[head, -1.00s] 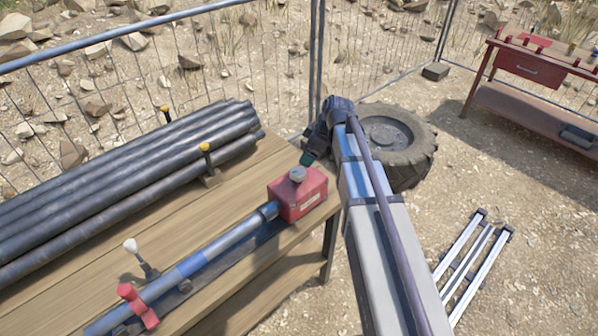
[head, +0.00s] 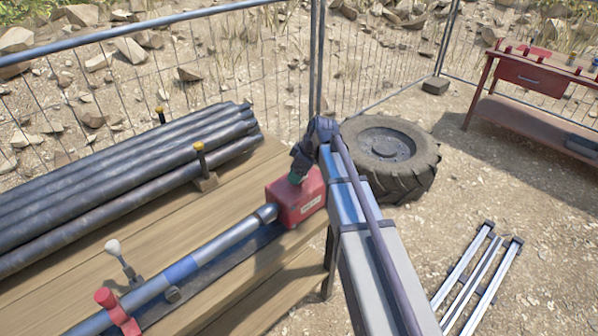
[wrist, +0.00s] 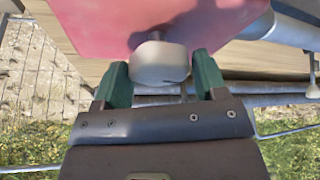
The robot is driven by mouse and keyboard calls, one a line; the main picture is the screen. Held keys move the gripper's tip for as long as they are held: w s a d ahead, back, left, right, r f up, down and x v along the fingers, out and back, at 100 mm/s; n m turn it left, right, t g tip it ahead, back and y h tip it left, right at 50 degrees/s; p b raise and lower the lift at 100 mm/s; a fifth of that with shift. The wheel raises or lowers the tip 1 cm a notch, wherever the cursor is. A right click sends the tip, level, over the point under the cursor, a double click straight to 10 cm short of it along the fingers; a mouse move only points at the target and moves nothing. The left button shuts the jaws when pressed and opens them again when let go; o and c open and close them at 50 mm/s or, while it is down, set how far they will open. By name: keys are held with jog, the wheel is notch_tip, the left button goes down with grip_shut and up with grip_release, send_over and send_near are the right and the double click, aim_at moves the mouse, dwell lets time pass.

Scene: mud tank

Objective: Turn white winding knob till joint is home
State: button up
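The white winding knob (wrist: 160,62) sits on the red box (wrist: 95,22) in the wrist view. The red box (head: 302,205) also shows in the head view, at the right end of the workbench, where my gripper (head: 297,178) covers the knob. My gripper's green fingers (wrist: 162,78) stand on either side of the knob, with narrow gaps, and look open around it. A grey pipe with a blue band (head: 182,269) runs from the box toward the lower left. The joint at the box is partly hard to make out.
A stack of dark pipes (head: 120,180) lies at the back of the wooden workbench (head: 60,302). A white-topped lever (head: 113,247) and a red clamp (head: 108,302) are at the lower left. A tyre (head: 390,155) lies on the ground behind my arm.

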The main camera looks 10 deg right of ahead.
jog(key=c, duration=0.5)
jog(key=shift+c, duration=0.2)
jog(key=shift+m, duration=0.3)
jog(key=m+t+h, duration=0.1)
jog(key=m, duration=0.3)
jog(key=shift+s+a, duration=0.1)
jog(key=m+h, duration=0.1)
jog(key=m, duration=0.1)
jog(key=m+t+h, duration=0.1)
jog(key=m, duration=0.2)
jog(key=shift+m+h, duration=0.3)
jog(key=m+h, duration=0.1)
jog(key=m, duration=0.1)
jog(key=m+h, duration=0.1)
jog(key=m, duration=0.2)
jog(key=shift+a+m, duration=0.15)
jog(key=shift+m, duration=0.15)
jog(key=m+g+h, duration=0.1)
jog(key=m, duration=0.4)
jog(key=shift+m+g+h, duration=0.4)
